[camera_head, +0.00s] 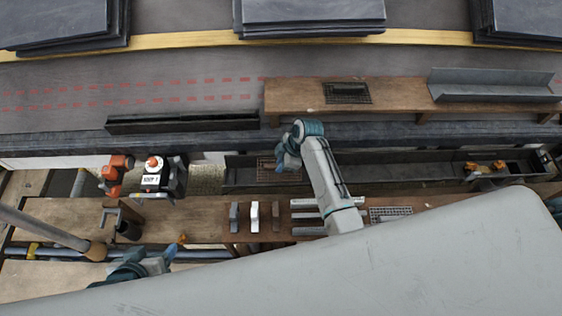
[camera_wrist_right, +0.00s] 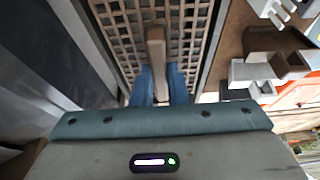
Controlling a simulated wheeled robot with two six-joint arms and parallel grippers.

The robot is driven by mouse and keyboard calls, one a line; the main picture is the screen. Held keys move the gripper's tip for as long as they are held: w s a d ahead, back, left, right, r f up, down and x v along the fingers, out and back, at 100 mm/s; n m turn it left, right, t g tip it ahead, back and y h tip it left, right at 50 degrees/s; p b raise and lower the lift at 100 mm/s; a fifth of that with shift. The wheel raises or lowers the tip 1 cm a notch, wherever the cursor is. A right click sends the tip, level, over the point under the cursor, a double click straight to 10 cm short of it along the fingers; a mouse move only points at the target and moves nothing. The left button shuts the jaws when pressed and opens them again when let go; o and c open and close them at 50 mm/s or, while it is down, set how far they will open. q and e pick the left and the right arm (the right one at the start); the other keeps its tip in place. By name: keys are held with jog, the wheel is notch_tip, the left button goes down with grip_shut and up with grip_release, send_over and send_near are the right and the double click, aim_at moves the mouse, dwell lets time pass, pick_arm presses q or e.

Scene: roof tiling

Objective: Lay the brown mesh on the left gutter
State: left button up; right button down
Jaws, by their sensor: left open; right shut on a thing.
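The brown mesh (camera_head: 266,173) is a lattice panel with a bar handle (camera_wrist_right: 156,48). In the right wrist view its grid (camera_wrist_right: 112,28) fills the upper middle. My right gripper (camera_head: 284,163) is shut on the handle, with blue fingers on both sides of it. In the head view the mesh is over the left part of the long dark gutter (camera_head: 237,178), partly hidden by my gripper. I cannot tell whether it touches the gutter. My left gripper (camera_head: 168,256) is open and empty at the lower left, near a blue pipe.
A dark mesh (camera_head: 347,93) lies on the upper wooden plank, beside a grey metal trough (camera_head: 490,88). A grey mesh (camera_head: 390,213) and several small blocks (camera_head: 254,216) are on the lower plank. A labelled device (camera_head: 156,178) and orange tool (camera_head: 112,177) stand left. Orange debris (camera_head: 484,167) lies at right.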

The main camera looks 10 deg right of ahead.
jog(key=shift+p, duration=1.2)
dwell(1.7)
jog(key=shift+f, duration=0.1)
jog(key=c, duration=0.9)
grip_release()
jog(key=shift+c, duration=0.2)
notch_tip(320, 180, up, 9)
jog(key=p, duration=1)
